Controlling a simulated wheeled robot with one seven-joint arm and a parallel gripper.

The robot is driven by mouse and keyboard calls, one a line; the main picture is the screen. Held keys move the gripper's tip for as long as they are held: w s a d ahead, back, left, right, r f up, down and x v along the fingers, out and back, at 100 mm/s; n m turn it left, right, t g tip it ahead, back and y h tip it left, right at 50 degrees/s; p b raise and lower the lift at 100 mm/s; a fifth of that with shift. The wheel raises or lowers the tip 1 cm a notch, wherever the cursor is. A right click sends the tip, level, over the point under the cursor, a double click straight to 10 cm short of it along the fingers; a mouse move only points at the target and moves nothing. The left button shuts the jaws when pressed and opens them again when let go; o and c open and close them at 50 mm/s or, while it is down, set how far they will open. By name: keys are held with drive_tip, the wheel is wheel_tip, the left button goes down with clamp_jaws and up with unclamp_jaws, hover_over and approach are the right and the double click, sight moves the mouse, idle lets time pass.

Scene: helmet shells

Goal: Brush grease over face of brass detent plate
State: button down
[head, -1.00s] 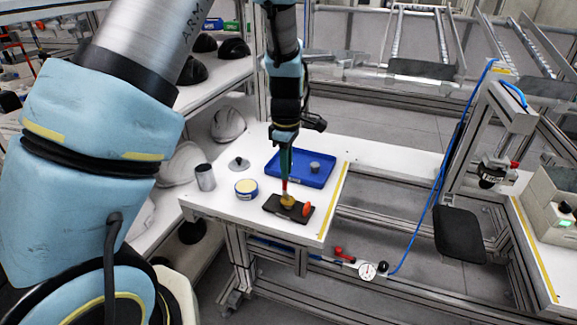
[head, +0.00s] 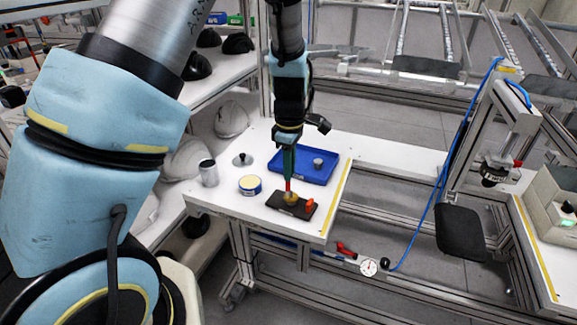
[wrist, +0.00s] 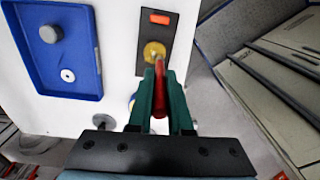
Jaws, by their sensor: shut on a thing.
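My gripper (head: 289,178) points down over the white table and is shut on a red-handled brush (wrist: 160,91). The brush also shows in the head view (head: 288,187) as a thin red handle below the fingers. The brass detent plate (wrist: 153,49) is a round gold piece on a dark base plate (head: 274,202). The brush's lower end is at the brass piece; whether the bristles touch it I cannot tell. An orange-red block (head: 310,206) sits on the same dark base, right of the brass. A blue-sided tin with a pale yellow top (head: 250,185) stands to the left.
A blue tray (head: 325,172) with a grey knob (head: 318,164) lies behind the base plate. A metal cup (head: 208,172) and a small knobbed lid (head: 242,159) stand at the left. A shelf of helmet shells (head: 230,118) is beyond.

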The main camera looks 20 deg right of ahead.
drive_tip(key=shift+s, duration=0.25)
drive_tip(key=shift+s+d+p, duration=0.2)
drive_tip(key=shift+s+p, duration=0.05)
drive_tip(key=shift+p, duration=0.1)
drive_tip(key=shift+d+r+p, duration=0.1)
drive_tip(key=shift+d+p, duration=0.2)
drive_tip(key=shift+d, duration=0.2)
drive_tip(key=shift+w+d, duration=0.1)
drive_tip(key=shift+d, duration=0.15)
drive_tip(key=shift+w+d+p, duration=0.2)
drive_tip(key=shift+d+p, duration=0.05)
drive_tip(key=shift+p, duration=0.15)
drive_tip(key=shift+w+d, duration=0.15)
drive_tip(key=shift+w, duration=0.25)
drive_tip(key=shift+w, duration=0.25)
